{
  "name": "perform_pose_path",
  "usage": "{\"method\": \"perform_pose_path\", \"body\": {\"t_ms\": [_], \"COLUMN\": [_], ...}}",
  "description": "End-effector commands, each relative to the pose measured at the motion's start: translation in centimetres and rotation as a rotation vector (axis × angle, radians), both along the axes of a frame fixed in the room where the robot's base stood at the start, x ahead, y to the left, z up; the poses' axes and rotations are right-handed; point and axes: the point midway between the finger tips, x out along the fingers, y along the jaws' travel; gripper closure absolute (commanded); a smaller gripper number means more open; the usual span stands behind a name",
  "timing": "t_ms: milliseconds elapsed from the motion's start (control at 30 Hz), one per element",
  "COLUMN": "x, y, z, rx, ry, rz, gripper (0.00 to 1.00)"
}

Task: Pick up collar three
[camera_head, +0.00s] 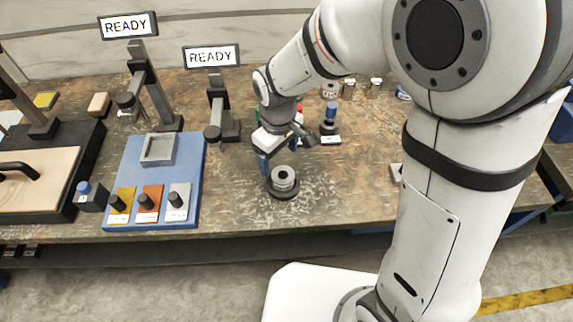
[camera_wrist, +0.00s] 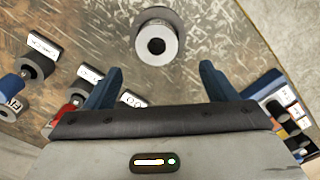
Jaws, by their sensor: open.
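A grey ring-shaped collar (camera_head: 284,185) sits on a dark round base on the worktable. In the wrist view the collar (camera_wrist: 141,42) lies beyond the fingertips, with a dark hole in its middle. I cannot read a number on it, so I cannot tell whether it is collar three. My gripper (camera_wrist: 160,78) is open and empty, its two blue fingers spread, with the collar roughly centred ahead of the gap. In the head view my gripper (camera_head: 268,162) is just above and left of the collar, partly hidden by my wrist.
A blue board (camera_head: 150,212) with yellow, orange and grey plates stands left. Two stands carry READY signs (camera_head: 128,26) (camera_head: 211,57). Small metal cylinders (camera_head: 348,90) stand at the back. A blue-topped post (camera_head: 329,124) and white labels are right of my gripper.

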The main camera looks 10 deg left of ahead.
Motion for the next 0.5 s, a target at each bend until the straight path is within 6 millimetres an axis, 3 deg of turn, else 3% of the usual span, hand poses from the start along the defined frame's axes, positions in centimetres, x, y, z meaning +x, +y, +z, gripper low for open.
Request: {"method": "perform_pose_path", "body": {"t_ms": [500], "x": [0.0], "y": [-0.9], "z": [-6.4], "rx": [-0.004], "ry": [0.006], "rz": [0.01], "gripper": [0.22]}}
